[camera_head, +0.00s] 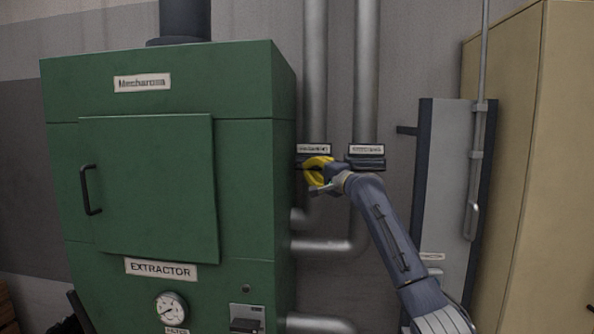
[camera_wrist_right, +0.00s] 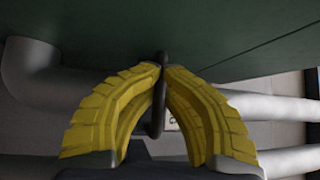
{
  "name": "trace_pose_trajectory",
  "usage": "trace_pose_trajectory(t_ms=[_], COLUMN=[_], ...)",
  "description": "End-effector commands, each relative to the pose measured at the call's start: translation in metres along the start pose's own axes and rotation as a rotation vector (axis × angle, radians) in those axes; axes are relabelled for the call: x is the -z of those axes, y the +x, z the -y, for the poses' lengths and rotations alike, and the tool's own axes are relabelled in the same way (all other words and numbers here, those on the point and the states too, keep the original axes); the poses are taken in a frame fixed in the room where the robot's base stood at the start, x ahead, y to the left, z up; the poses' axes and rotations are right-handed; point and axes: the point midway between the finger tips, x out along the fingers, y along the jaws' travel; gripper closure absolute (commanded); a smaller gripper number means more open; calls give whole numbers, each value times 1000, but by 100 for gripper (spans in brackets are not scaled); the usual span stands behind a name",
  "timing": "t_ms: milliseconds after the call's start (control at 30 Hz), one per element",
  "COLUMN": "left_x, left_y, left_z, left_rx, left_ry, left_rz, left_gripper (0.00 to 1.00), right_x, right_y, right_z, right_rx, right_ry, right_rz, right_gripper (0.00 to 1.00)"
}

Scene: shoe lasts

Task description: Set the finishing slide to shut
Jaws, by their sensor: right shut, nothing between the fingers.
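Two dark slides sit on the vertical grey pipes right of the green extractor, each under a small white label too blurred to read surely. The left slide (camera_head: 302,166) is partly hidden by my right gripper (camera_head: 313,172). The right slide (camera_head: 368,163) shows as a dark block across its pipe, just above my right wrist. I cannot tell which is the finishing slide, or how far each is pushed in. In the right wrist view, my yellow fingers (camera_wrist_right: 162,67) are shut, tips together and empty. A dark curved bar (camera_wrist_right: 158,112) shows between the fingers. My left gripper is out of view.
The green extractor cabinet (camera_head: 160,245) stands close left of my right gripper. Grey pipes (camera_head: 330,246) run beside and below it. A grey panel with a metal rod (camera_head: 450,190) and a tan cabinet (camera_head: 530,140) stand to the right.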

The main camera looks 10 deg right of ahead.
Motion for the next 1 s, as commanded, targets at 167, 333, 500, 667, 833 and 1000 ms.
trace_pose_trajectory(t_ms=[167, 333, 500, 667, 833, 1000], left_x=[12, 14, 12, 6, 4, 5], left_y=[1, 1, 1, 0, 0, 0], left_z=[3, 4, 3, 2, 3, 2], left_rx=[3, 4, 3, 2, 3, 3], left_ry=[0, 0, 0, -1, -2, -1], left_rz=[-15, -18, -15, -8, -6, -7], left_gripper=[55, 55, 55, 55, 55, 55], right_x=[6, 6, 4, 3, 3, 3], right_y=[-1, -2, -1, -1, -4, -20], right_z=[3, 2, 2, 2, 1, 0], right_rx=[4, 3, 2, 2, 2, 1], right_ry=[0, 0, 0, 0, 0, -2], right_rz=[-10, -11, -8, -6, -6, -6], right_gripper=[100, 83, 66, 66, 66, 66])
